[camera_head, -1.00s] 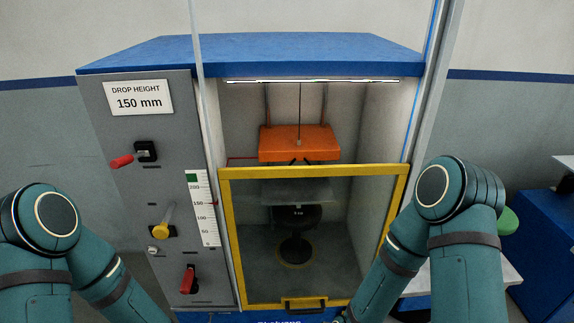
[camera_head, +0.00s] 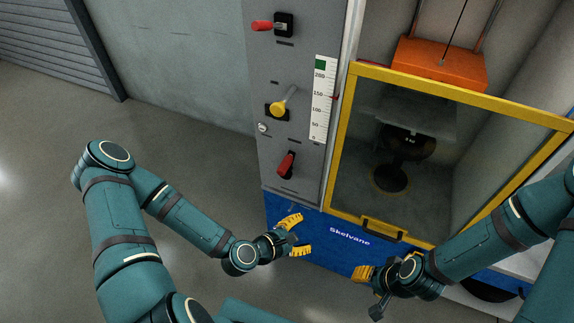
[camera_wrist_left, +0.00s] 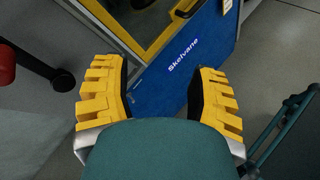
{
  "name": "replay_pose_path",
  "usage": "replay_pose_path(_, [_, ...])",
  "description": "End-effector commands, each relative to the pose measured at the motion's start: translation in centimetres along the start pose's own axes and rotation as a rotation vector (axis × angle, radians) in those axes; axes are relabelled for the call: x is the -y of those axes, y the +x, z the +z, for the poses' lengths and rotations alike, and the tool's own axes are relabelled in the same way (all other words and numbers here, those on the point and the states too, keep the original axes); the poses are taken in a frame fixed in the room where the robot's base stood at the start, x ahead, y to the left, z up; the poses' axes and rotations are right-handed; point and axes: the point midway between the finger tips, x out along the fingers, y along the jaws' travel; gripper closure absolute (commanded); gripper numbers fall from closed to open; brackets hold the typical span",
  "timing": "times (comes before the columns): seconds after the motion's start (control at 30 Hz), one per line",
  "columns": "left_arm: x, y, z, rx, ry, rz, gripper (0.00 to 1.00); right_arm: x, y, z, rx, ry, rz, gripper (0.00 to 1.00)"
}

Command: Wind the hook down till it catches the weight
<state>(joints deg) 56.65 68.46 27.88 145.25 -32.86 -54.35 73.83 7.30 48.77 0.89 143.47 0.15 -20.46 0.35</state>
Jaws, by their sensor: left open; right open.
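An orange block (camera_head: 440,65) sits high inside the test cabinet, between upright rods. A thin cable (camera_head: 456,30) runs down to its top; I cannot make out a hook there. My right gripper (camera_head: 370,282) is open, below the door.
The blue cabinet base (camera_head: 335,245) lies in front of my grippers. The door's dark handle (camera_head: 382,231) is at its lower edge. A scale (camera_head: 323,98) stands beside the levers. Open floor (camera_head: 45,150) lies to the left, with a grey shutter (camera_head: 60,45) behind.

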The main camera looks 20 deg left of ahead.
Motion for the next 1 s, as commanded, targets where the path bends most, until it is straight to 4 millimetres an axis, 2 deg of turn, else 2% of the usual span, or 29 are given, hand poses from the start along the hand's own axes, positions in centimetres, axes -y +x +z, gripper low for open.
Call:
replay_pose_path(0.1, [-3.6,-1.1,-0.9,0.056,-0.307,0.220,0.41,-0.2,0.7,0.2,0.005,-0.002,-0.001,0.53])
replay_pose_path(0.3, [-9.2,-4.2,-2.4,0.196,-0.675,0.515,0.41,-0.5,1.2,0.5,0.011,-0.003,-0.001,0.53])
replay_pose_path(0.5, [-11.4,-6.0,-3.0,0.276,-0.806,0.630,0.41,-0.5,1.3,0.6,0.013,-0.004,-0.001,0.53])
replay_pose_path(0.67, [-12.3,-5.0,-3.0,0.284,-0.810,0.633,0.41,-0.5,1.3,0.6,0.013,-0.004,-0.001,0.53])
replay_pose_path(1.0, [-16.2,0.0,-3.0,0.282,-0.807,0.631,0.41,-0.5,1.3,0.6,0.013,-0.004,-0.001,0.53])
